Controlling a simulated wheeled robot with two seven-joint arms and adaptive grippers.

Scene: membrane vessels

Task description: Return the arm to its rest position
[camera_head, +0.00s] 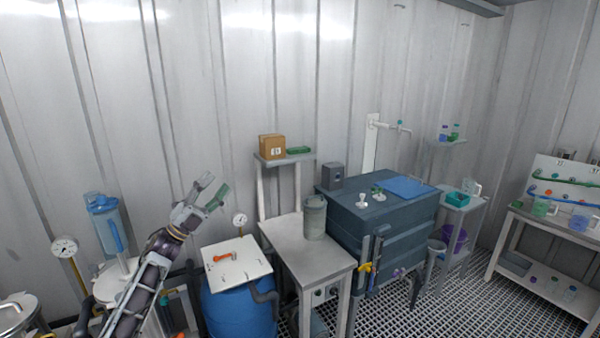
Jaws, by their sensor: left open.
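My left arm (151,274) comes in from the lower left and reaches up. My left gripper (212,189) is open and empty, its fingers pointing up and to the right. It shows against the metal wall, above and left of the white board on the blue barrel. My right arm and right gripper are not in view.
A blue barrel (239,312) carries a white board (250,268) with an orange-handled item (225,256). A blue filter housing (105,222) stands left of my arm. A grey table (312,257) holds a grey canister (315,217). A dark cabinet (377,236) stands right of it.

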